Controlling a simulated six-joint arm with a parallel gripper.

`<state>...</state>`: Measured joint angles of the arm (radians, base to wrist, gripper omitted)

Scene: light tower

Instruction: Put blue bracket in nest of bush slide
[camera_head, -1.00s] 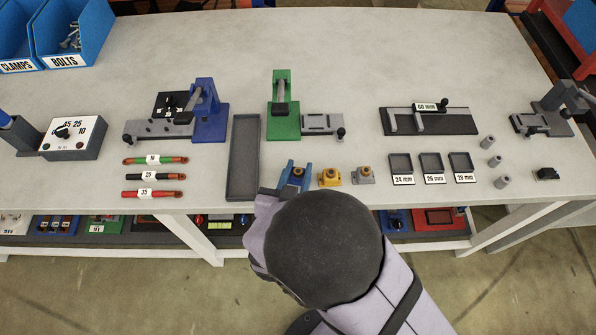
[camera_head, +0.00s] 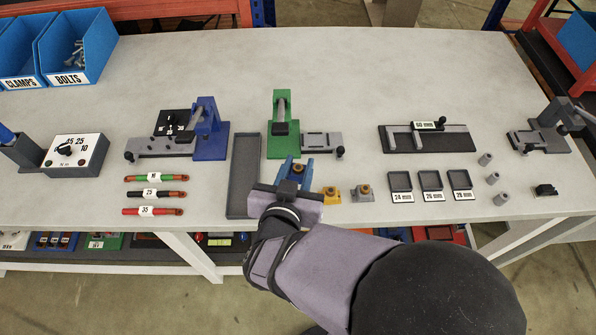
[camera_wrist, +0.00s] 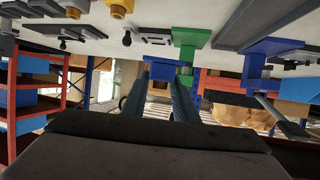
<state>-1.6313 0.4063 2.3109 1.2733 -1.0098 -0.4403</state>
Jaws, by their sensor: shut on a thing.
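My gripper (camera_head: 295,170) is shut on the blue bracket (camera_head: 298,167), just in front of the green press (camera_head: 283,146). The bracket is partly hidden by my fingers and wrist; it also shows between the fingertips in the wrist view (camera_wrist: 168,70). It appears to be held above the table. A grey slide (camera_head: 322,140) with a recessed nest lies right of the green press. Another grey slide (camera_head: 160,148) lies left of the blue press (camera_head: 210,140). I cannot tell by label which is the bush slide. Neither nest holds a visible bracket.
A yellow bracket (camera_head: 330,194) and a grey bracket (camera_head: 362,193) stand right of my gripper. A long dark tray (camera_head: 242,180) lies to its left. Several small labelled trays (camera_head: 430,181) are farther right. The table behind the presses is clear.

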